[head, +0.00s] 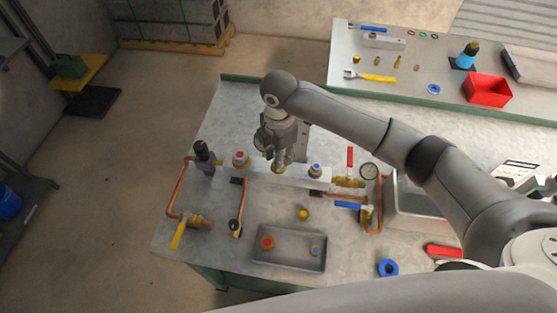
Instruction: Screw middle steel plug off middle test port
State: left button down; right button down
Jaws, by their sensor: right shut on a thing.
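A pale manifold bar (297,181) lies across the workbench with ports along its top. My right gripper (280,163) comes down from above onto the middle port and is shut there. The middle steel plug is between its fingers and mostly hidden by them. I cannot tell whether the plug is still seated in the port. A red-topped fitting (240,158) stands on the bar left of the gripper. A blue-topped fitting (316,169) stands to its right. My left gripper is not in view.
A grey tray (289,263) in front holds a red-centred cap (267,243) and a small blue-centred one (315,251). A brass piece (303,214) lies behind it. Copper pipes and valves flank the bar. A blue ring (387,268) lies at the right front.

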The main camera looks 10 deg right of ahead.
jog(key=shift+r+n, duration=0.1)
jog(key=shift+n, duration=0.6)
jog(key=c, duration=1.1)
grip_release()
